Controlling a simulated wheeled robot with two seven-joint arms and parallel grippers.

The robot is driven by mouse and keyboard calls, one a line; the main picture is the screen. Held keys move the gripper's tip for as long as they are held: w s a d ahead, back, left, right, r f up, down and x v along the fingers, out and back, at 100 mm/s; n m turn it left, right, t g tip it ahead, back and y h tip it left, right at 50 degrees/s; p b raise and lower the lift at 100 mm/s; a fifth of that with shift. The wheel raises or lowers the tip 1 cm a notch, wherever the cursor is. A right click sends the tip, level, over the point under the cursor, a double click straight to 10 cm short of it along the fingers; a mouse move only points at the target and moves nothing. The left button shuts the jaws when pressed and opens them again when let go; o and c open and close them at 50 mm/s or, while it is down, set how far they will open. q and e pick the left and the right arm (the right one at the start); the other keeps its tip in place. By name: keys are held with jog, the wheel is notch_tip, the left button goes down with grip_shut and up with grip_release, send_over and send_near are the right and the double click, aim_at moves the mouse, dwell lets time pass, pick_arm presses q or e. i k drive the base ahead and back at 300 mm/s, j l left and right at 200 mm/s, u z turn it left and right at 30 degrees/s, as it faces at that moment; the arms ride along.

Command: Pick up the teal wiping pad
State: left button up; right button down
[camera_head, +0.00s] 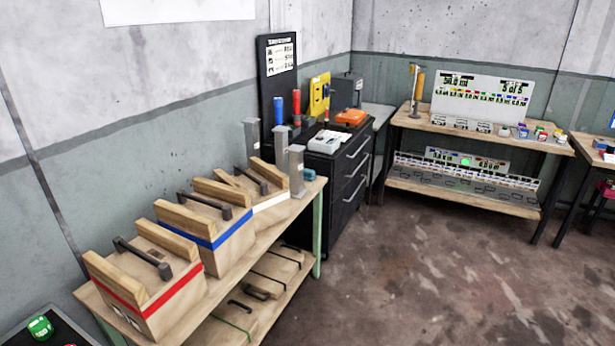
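A small blue-teal block (309,174) lies at the far right end of the wooden bench, beside the grey metal posts. It is too small to tell for sure that it is the wiping pad. No other teal pad shows clearly. Neither of my grippers is in view.
The wooden bench (262,243) holds wooden boxes with red (170,289), blue (222,236) and white (268,203) bands. A black drawer cabinet (351,173) stands behind it. A shelf unit (470,136) is at the back. The brown floor (420,280) on the right is clear.

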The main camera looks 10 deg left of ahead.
aim_at(309, 174)
jog(key=z, duration=4.2)
jog(key=u, duration=4.4)
jog(key=i+l, duration=0.65)
jog(key=l, duration=0.25)
